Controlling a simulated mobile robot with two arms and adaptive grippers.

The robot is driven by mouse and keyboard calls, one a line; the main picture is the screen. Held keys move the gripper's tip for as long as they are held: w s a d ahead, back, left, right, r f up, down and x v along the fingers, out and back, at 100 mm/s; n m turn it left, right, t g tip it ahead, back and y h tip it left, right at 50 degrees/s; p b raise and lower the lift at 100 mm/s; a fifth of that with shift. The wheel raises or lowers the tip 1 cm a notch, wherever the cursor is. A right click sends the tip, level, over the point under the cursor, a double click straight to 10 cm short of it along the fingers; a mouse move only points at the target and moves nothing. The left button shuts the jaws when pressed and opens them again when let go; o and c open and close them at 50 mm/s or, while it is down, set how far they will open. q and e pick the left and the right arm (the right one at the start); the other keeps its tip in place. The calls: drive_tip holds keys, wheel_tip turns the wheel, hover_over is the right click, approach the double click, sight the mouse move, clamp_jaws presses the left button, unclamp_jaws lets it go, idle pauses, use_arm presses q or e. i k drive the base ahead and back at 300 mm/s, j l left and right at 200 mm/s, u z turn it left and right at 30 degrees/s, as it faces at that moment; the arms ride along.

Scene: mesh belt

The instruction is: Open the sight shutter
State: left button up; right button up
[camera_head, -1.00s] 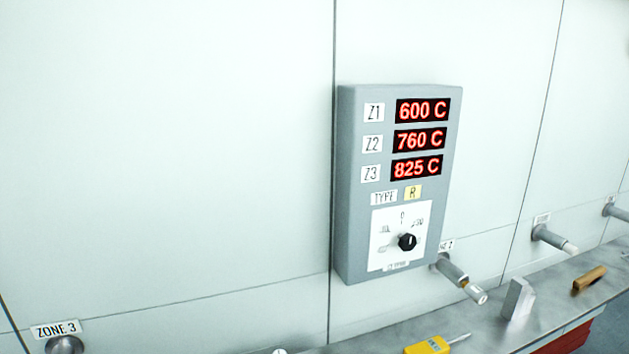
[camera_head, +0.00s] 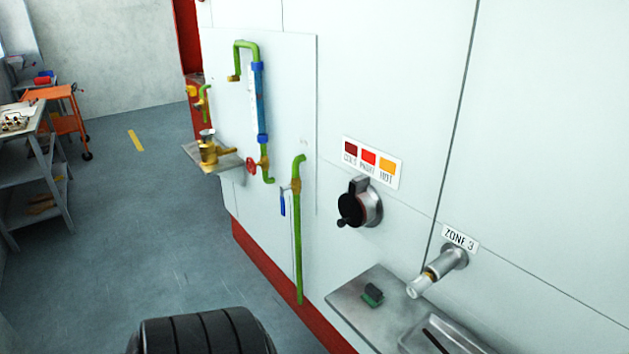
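The sight port with its round black shutter (camera_head: 352,209) is on the white furnace wall, right of centre in the head view. The black disc covers the face of a short metal tube, and a small dark knob (camera_head: 342,223) sits at its lower left. A black tab rises at the top of the port. Above it is a label with dark red, red and orange patches (camera_head: 371,162). Neither gripper is in view.
A metal shelf (camera_head: 350,291) with a small green block (camera_head: 372,295) juts out below the port. The ZONE 3 fitting (camera_head: 440,268) sticks out at right. Green pipes (camera_head: 298,230) and a blue flow tube (camera_head: 259,100) are at left. Open floor (camera_head: 150,230) lies further left.

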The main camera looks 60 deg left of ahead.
sight(351, 210)
drive_tip(key=u, duration=1.75)
